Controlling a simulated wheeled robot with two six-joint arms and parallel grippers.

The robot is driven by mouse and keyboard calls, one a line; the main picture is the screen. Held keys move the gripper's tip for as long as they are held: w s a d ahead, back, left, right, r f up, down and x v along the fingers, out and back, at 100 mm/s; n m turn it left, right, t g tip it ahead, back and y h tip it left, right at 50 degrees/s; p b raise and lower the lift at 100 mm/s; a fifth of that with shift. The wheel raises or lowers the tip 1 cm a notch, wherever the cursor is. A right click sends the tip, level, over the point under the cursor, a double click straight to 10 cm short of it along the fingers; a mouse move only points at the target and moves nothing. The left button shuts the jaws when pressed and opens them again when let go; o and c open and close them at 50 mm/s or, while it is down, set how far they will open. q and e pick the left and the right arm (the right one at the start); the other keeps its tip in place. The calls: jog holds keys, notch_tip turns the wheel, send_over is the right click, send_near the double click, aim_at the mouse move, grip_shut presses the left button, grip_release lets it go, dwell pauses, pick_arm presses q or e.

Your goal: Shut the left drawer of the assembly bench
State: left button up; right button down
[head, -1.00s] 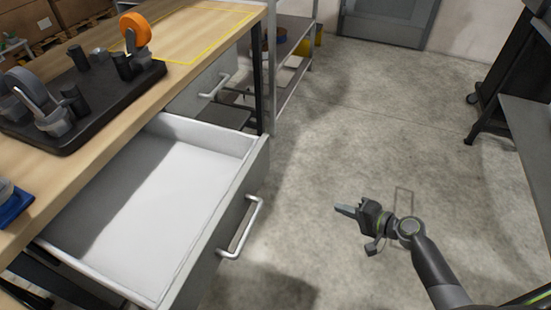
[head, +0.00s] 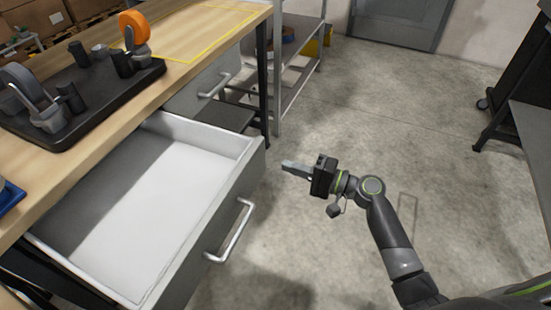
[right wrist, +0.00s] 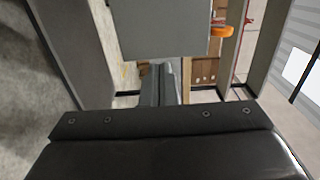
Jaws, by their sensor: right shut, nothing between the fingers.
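The left drawer (head: 160,205) of the assembly bench (head: 175,75) is pulled out, and its white inside is empty. Its grey front carries a silver bar handle (head: 232,232). My right gripper (head: 285,165) is shut and empty, in the air to the right of the drawer front, with its fingers pointing left toward it. A gap shows between the fingertips and the drawer. In the right wrist view the shut fingers (right wrist: 160,85) show beyond the dark gripper body, with a grey panel above them. My left gripper is not in view.
A second drawer (head: 205,88) with a handle sits farther along the bench and looks shut. A grey shelf rack (head: 300,75) stands behind.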

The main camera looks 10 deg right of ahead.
aim_at(264, 159)
jog(key=x, duration=0.4)
jog(key=shift+w+a+p, duration=0.1)
jog(key=shift+a+p, duration=0.15)
jog(key=shift+p, duration=0.1)
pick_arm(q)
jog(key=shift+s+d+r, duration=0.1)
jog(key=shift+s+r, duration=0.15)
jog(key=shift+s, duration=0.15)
pick_arm(e)
jog(key=shift+w+a, duration=0.1)
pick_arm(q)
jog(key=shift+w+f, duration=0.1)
pick_arm(e)
jog(key=shift+a, duration=0.1)
